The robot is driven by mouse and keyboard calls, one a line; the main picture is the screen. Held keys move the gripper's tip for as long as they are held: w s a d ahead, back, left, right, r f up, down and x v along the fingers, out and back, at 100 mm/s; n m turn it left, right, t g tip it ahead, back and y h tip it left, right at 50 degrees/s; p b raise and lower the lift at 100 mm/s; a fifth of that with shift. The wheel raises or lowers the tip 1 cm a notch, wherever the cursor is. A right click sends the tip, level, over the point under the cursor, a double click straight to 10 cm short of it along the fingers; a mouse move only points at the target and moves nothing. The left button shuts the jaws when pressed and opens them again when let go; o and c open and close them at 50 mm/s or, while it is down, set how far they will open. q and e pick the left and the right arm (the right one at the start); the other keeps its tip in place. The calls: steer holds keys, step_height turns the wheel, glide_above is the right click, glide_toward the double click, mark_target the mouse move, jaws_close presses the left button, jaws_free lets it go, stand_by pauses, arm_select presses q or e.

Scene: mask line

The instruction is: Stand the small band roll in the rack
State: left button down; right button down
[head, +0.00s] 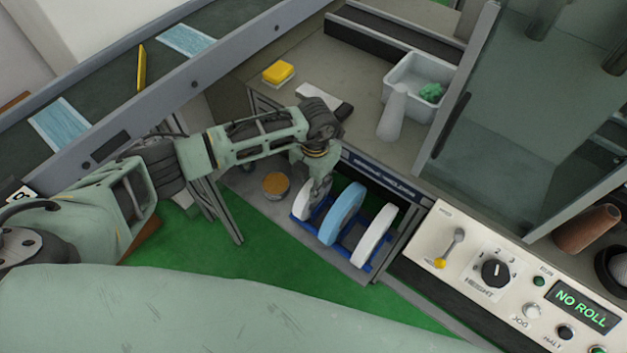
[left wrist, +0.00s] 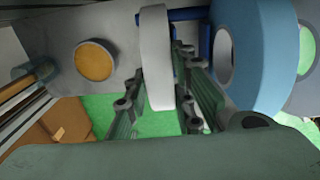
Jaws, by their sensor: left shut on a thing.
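The small white band roll (head: 303,199) is upright at the left end of the blue rack (head: 325,228). My left gripper (head: 320,188) reaches down from above and is shut on it. In the left wrist view the roll (left wrist: 155,60) sits between the two green fingers (left wrist: 165,105). A larger blue roll (head: 343,213) and a white roll (head: 374,235) stand in the rack to its right. The fingers hide part of the small roll, so I cannot tell whether its underside touches the rack. My right gripper is not in view.
A round orange-topped thing (head: 276,184) is left of the rack on the grey shelf. A control panel (head: 510,275) reading "NO ROLL" is at right. A white bin (head: 416,88) and a yellow sponge-like block (head: 278,72) are on the worktop above.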

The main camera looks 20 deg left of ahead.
arm_select(q)
steer(key=shift+f, duration=0.25)
steer(key=c, duration=1.4)
jaws_free()
step_height(320, 180, up, 12)
steer(key=shift+d, duration=0.2)
